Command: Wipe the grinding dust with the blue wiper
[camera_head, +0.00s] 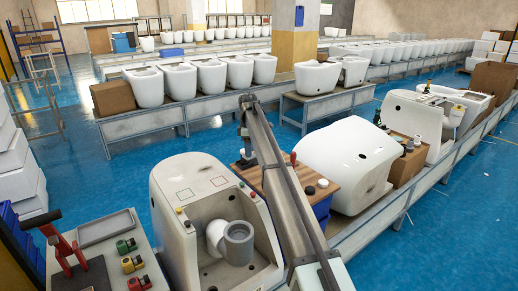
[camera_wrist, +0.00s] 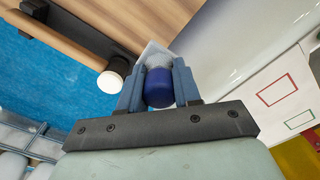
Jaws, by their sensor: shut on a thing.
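My gripper (camera_wrist: 158,88) is shut on the blue wiper (camera_wrist: 159,90), a rounded dark blue piece with a pale, speckled part beyond it, held between two blue-grey fingers. In the wrist view a white surface with red and green outlines (camera_wrist: 280,92) lies to the right of the fingers.
A wooden-topped table (camera_head: 318,192) with small dark and white items stands right of the gripper. A large white toilet (camera_head: 350,155) rests beyond it on the conveyor. A tool bench (camera_head: 103,245) is at the lower left. Blue floor (camera_head: 110,175) is open at left.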

